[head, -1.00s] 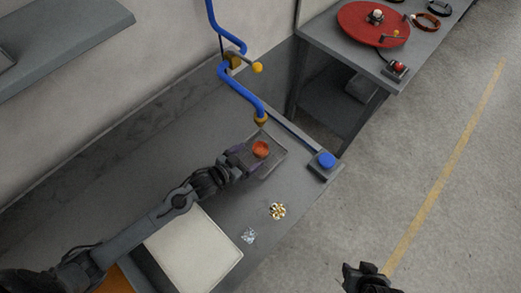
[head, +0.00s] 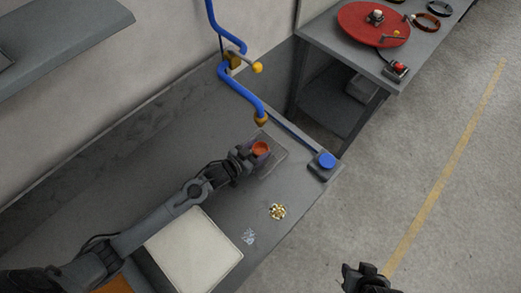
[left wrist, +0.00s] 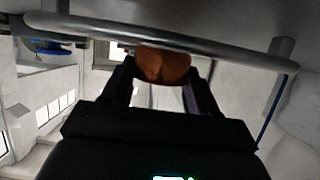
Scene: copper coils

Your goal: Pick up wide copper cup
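The wide copper cup (head: 261,148) is small, round and orange-brown, at the grey tray near the far end of the bench. My left gripper (head: 255,150) reaches it from the left, with its fingers on either side. In the left wrist view the cup (left wrist: 163,66) sits between the two dark fingers (left wrist: 160,75), which appear to press on its sides. Whether the cup rests on the tray or hangs just above it, I cannot tell. My right gripper (head: 365,277) is at the bottom edge, far from the cup; its fingers are unclear.
The grey tray (head: 275,161) lies under the cup area. A blue button box (head: 324,165) is to its right, and a blue bent pipe (head: 237,90) hangs above. Gold pieces (head: 277,211), clear pieces (head: 249,236) and a pale panel (head: 193,250) are nearer. A red turntable (head: 373,23) stands behind.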

